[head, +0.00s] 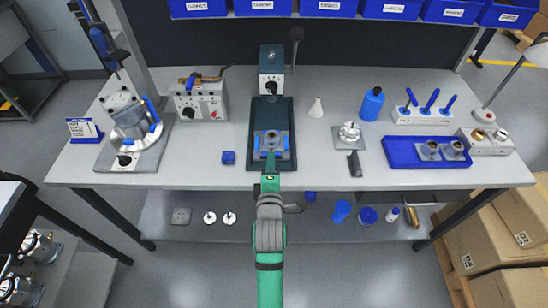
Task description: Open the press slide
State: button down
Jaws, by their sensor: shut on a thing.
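The press (272,72) stands at the back middle of the bench, with a dark upright head, a black knob on its front and a lever on its right. Its dark base plate (257,113) reaches toward the bench's front. The press slide (286,154) sits near the front of this base, with a grey machined part (271,137) on it. My gripper (270,158) comes in from the front and is shut at the slide's front edge. My own wrist and the small view hide the fingertips and what exactly they grip.
A clamp station (135,125) and a control box (201,102) stand farther left.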

jog(key=shift+s+f, duration=0.2)
jog(key=shift+s, duration=0.05)
jog(key=c, duration=1.9)
grip_release()
jog(key=shift+r, duration=0.1)
jog(key=shift+o, duration=0.2)
jog(key=v, duration=1)
jog(key=shift+s, duration=0.4)
jog(key=shift+d, duration=0.1)
jog(key=s+d+f+m, duration=0.1)
jog(key=s+f+m, duration=0.1)
jog(key=s+m, duration=0.4)
jog(key=s+d+f+m, duration=0.2)
jog(key=s+m, duration=0.4)
jog(key=s, duration=0.7)
jog(key=s+d+f+m+h, duration=0.1)
jog(key=s+f+m, duration=0.3)
jog(key=s, duration=0.5)
jog(key=m, duration=0.2)
jog(key=shift+s+d+m, duration=0.25)
jog(key=shift+s+m, duration=0.1)
jog(key=shift+m, duration=0.05)
